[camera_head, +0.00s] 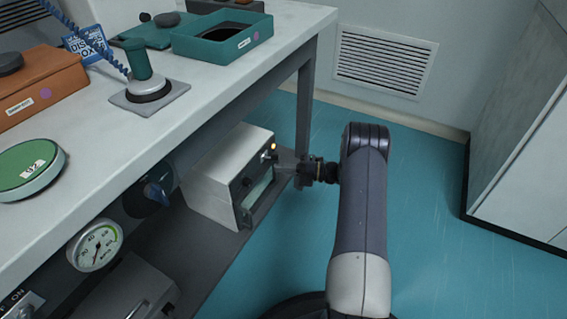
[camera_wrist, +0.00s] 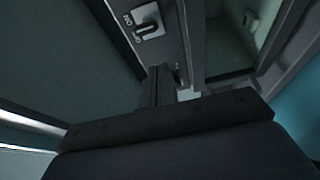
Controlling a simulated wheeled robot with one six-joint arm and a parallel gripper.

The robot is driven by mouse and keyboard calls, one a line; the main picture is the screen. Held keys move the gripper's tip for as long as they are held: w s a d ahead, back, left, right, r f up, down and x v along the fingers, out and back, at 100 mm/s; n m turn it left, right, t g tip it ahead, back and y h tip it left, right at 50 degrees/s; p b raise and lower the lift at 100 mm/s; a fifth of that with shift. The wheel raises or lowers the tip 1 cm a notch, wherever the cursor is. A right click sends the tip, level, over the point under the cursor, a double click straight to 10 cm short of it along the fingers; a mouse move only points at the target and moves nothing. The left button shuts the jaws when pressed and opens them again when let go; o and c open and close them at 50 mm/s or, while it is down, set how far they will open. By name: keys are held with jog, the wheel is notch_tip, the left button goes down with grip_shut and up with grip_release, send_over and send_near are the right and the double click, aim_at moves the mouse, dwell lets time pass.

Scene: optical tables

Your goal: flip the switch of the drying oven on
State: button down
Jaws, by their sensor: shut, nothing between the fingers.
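The drying oven (camera_head: 212,172), which I take to be the white box with a dark front, stands on the low shelf under the bench. A small orange lamp (camera_head: 273,146) glows at the top of its front. My gripper (camera_head: 283,168) is shut and empty, close to that front. In the wrist view its fingers (camera_wrist: 159,86) reach toward the panel, below a switch (camera_wrist: 147,27) with a pale plate, dark lever and lettering. A gap shows between the fingertips and the switch. I cannot tell clearly which way the lever points.
The bench top (camera_head: 215,88) overhangs the oven, and a bench leg (camera_head: 305,110) stands behind my gripper. A round gauge (camera_head: 96,245) and a grey box (camera_head: 125,290) are at lower left. The blue floor (camera_head: 425,215) to the right is clear up to a pale cabinet (camera_head: 520,130).

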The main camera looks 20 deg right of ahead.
jog(key=s+d+p, duration=0.1)
jog(key=d+p, duration=0.1)
jog(key=d, duration=0.7)
jog(key=shift+s+d, duration=0.2)
jog(key=shift+s, duration=0.05)
jog(key=shift+a, duration=0.1)
